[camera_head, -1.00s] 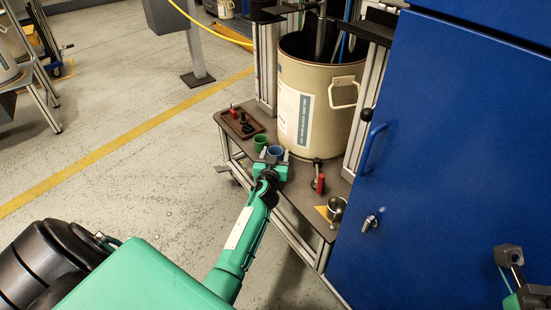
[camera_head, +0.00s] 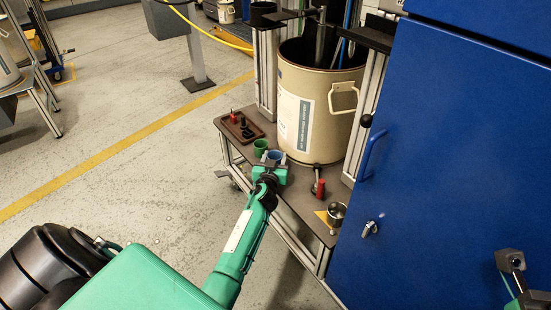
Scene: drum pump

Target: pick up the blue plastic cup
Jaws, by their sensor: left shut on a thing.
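The blue plastic cup (camera_head: 275,155) stands near the front edge of the dark shelf, in front of the drum. My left gripper (camera_head: 274,160) is at the cup, its two fingers on either side, and is shut on it. The gripper hides the lower part of the cup, so I cannot tell if it is clear of the shelf. A green cup (camera_head: 260,147) stands just to the left, very close to the left finger. My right gripper (camera_head: 511,262) is at the lower right, away from the cup; its jaw opening is unclear.
The large beige drum (camera_head: 326,110) stands behind the cup. A brown tray (camera_head: 232,133) with small parts lies to the left. A red-handled tool (camera_head: 319,187) and a metal cup (camera_head: 337,212) are to the right. A blue cabinet (camera_head: 450,150) borders the shelf on the right.

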